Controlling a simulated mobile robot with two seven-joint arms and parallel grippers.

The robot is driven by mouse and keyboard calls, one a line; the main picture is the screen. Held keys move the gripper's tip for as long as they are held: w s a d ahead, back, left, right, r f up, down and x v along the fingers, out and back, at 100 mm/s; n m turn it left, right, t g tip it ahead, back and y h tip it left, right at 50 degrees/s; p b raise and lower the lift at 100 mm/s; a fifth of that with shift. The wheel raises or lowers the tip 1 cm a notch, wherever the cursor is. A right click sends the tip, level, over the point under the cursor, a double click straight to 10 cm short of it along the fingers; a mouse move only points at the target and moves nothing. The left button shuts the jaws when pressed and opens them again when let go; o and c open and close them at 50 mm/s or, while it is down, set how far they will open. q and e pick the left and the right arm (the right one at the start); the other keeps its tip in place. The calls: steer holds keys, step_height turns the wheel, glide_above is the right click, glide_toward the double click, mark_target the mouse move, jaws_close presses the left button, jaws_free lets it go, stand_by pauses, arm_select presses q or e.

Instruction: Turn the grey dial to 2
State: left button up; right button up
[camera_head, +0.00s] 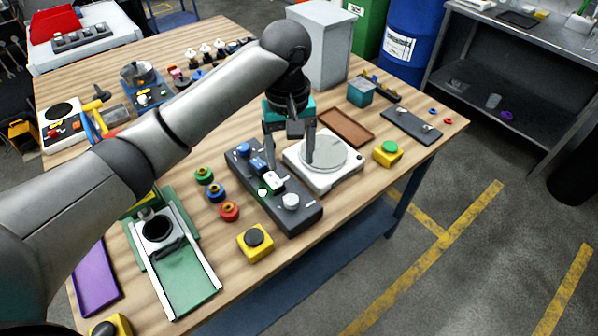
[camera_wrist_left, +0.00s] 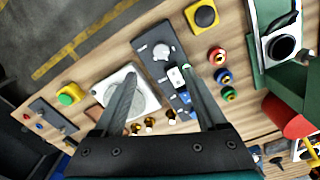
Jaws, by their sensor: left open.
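The grey dial (camera_head: 291,201) is a round light knob at the near right end of a dark control panel (camera_head: 246,180). It also shows in the left wrist view (camera_wrist_left: 161,52), on the panel (camera_wrist_left: 150,42) beyond the fingertips. Its marks are too small to read, so its setting cannot be told. My left gripper (camera_head: 289,169) is open and empty, pointing down above the panel and the edge of a white scale. In the left wrist view its fingers (camera_wrist_left: 160,76) are spread, apart from the dial. My right gripper is not in view.
A white switch (camera_head: 273,181) and blue controls (camera_head: 244,150) share the panel. The white scale (camera_head: 343,182) stands to its right. Red, blue and green round pieces (camera_head: 216,192) lie left, a yellow button box (camera_head: 255,242) in front. Bare wood lies around the panel's near end.

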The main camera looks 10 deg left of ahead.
arm_select(q)
steer(key=w, duration=0.1)
glide_above(291, 199)
step_height(291, 199, down, 6)
steer(key=shift+s+r+b, duration=0.1)
steer(key=shift+b, duration=0.3)
step_height(291, 199, down, 7)
steer(key=shift+f+b, duration=0.2)
steer(key=shift+b, duration=0.3)
steer(key=shift+f, duration=0.6)
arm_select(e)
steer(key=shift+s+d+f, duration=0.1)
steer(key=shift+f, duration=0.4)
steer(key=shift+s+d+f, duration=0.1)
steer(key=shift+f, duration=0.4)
arm_select(q)
steer(key=shift+c, duration=0.3)
jaws_close()
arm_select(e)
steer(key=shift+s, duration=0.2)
